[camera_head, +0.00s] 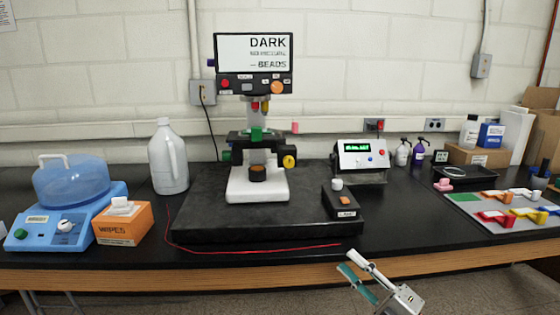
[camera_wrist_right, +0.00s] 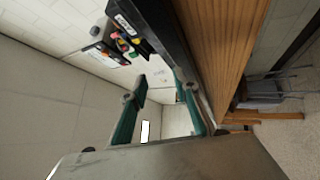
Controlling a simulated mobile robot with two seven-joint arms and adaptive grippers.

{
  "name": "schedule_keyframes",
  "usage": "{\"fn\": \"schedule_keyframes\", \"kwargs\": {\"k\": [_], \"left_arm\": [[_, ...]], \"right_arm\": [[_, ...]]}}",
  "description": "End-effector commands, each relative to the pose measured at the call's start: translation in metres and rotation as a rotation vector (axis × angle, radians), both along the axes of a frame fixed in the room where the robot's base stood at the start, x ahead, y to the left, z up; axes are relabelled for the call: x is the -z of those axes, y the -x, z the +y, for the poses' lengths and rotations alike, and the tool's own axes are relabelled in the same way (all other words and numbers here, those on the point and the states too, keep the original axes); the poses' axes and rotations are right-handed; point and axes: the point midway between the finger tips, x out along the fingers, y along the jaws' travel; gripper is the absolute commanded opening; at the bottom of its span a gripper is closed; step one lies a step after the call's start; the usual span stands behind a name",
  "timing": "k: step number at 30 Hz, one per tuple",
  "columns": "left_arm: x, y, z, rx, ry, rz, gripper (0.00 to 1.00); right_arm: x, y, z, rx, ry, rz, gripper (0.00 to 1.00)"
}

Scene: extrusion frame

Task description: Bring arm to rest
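My right gripper (camera_head: 348,261) is in front of the bench's front edge, low in the head view and right of centre. Its two teal-padded fingers point up and to the left. In the right wrist view the fingers of this gripper (camera_wrist_right: 160,79) stand apart with nothing between them. My left gripper and arm are not in view.
The black bench (camera_head: 420,235) has a wooden front edge. A microscope (camera_head: 258,180) stands on a dark slab (camera_head: 200,215). A blue centrifuge-like device (camera_head: 75,195), wipes box (camera_head: 123,222) and jug (camera_head: 168,160) stand left. A tray with coloured parts (camera_head: 480,200) lies right.

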Motion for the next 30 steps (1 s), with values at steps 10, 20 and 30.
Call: {"fn": "schedule_keyframes", "kwargs": {"k": [10,20,30], "left_arm": [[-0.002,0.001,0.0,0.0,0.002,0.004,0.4],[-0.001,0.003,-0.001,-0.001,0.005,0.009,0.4],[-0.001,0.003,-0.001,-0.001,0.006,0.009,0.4]], "right_arm": [[0.166,0.107,-0.004,0.221,-0.42,0.695,0.3],[0.282,0.26,-0.017,0.493,-0.761,1.265,0.3],[0.304,0.306,-0.02,0.577,-0.842,1.403,0.3]]}}
